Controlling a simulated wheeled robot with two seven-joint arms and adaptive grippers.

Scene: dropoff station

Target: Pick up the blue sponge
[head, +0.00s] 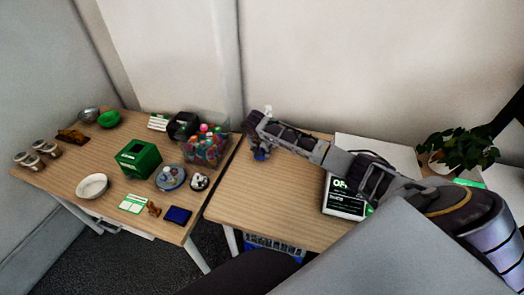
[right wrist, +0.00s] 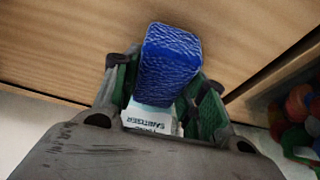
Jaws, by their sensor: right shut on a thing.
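The blue sponge (right wrist: 170,60), a textured block, is between the two fingers of my right gripper (right wrist: 160,78) in the right wrist view. The gripper is shut on it. In the head view my right gripper (head: 259,148) is at the far left part of the right table, and a small piece of the blue sponge (head: 260,156) shows below it. I cannot tell whether the sponge touches the table. My left gripper is not in view.
A black-and-white sign (head: 345,197) is under my arm. The right table's front (head: 265,215) is clear.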

